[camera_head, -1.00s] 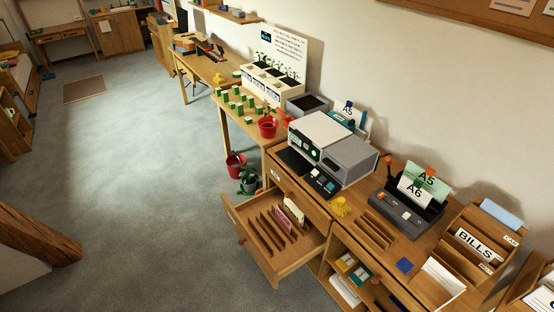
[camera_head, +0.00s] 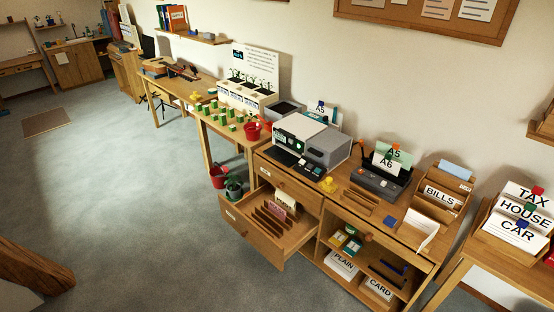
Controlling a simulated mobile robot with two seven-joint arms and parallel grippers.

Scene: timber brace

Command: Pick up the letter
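I cannot tell for sure which paper is the letter. A white paper or envelope (camera_head: 421,230) stands in a low wooden holder at the front of the desk, right of centre. A pale blue envelope (camera_head: 455,170) sits in the back of the wooden BILLS sorter (camera_head: 447,183). A white card and a pinkish card (camera_head: 285,200) stand among the slots of the open drawer (camera_head: 268,232). Neither of my grippers is in view.
A grey printer (camera_head: 310,142) and a dark holder with A5 and A6 sheets (camera_head: 380,178) stand on the desk. A TAX, HOUSE and CAR sorter (camera_head: 515,225) is at the right. The open drawer juts over the floor. A timber beam (camera_head: 30,270) is at lower left.

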